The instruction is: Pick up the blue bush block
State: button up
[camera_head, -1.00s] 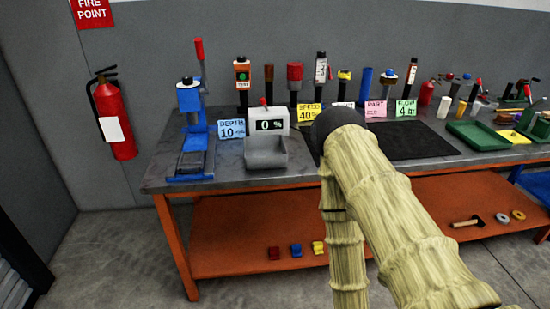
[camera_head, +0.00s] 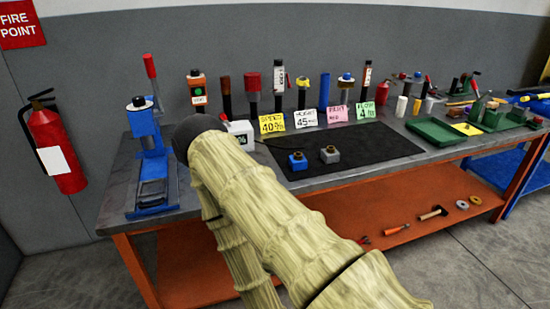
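A small blue block (camera_head: 298,161) with a dark round bush on top sits on the black mat (camera_head: 370,151) on the bench. It stands upright, near the front left part of the mat. A similar grey block (camera_head: 330,155) stands just to its right with a gap between them. My sleeved arm reaches up from the bottom of the view, left of the blue block and apart from it in the picture. The arm ends in a dark rounded part, and no gripper fingers show.
A blue press (camera_head: 149,150) stands at the bench's left end. Several upright tools and cards line the back. A green tray (camera_head: 436,131) lies to the right. A hammer (camera_head: 433,213) and other items lie on the orange lower shelf (camera_head: 370,220). The mat's right part is clear.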

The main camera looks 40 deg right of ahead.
aim_at(294, 165)
jog(key=z, duration=0.25)
jog(key=i, duration=0.65)
jog(key=z, duration=0.45)
